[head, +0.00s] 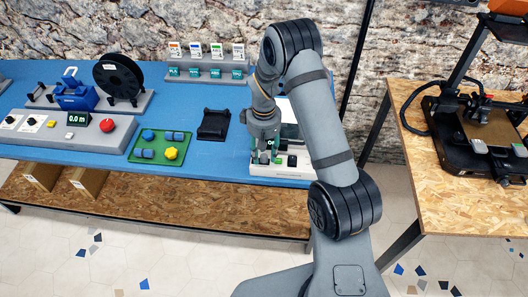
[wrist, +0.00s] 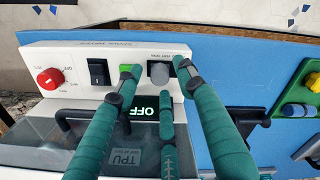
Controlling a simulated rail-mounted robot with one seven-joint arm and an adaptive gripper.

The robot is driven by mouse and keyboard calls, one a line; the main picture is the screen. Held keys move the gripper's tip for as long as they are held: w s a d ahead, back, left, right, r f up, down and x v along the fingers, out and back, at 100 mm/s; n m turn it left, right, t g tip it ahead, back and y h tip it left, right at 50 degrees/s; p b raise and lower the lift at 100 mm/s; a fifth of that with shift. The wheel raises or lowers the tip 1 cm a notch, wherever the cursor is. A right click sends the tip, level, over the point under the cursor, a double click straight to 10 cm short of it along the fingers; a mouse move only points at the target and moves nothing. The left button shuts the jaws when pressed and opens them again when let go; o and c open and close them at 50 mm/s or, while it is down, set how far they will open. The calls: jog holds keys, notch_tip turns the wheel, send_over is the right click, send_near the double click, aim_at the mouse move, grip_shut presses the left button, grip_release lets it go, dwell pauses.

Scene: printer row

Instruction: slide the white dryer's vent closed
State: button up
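The white dryer (head: 300,165) stands at the right end of the blue bench, partly hidden by my arm. Its white front panel (wrist: 75,58) shows in the wrist view. A grey vent knob (wrist: 158,73) sits on the panel beside a small green patch (wrist: 131,69). My gripper (wrist: 152,78) has its teal fingers spread, with the knob between the left and right fingertips. The right fingertip is close to the knob's right side; I cannot tell whether it touches. In the head view my gripper (head: 268,152) is low over the dryer's front.
The panel also has a red knob (wrist: 49,78), a black switch (wrist: 97,71) and an OFF display (wrist: 143,112). A dark handle (wrist: 75,116) lies behind the panel. A green tray (head: 142,154) and a black stand (head: 213,124) are left of the dryer.

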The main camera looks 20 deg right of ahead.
jog(key=shift+f, duration=0.1)
jog(key=shift+c, duration=0.9)
jog(key=c, duration=0.8)
grip_shut()
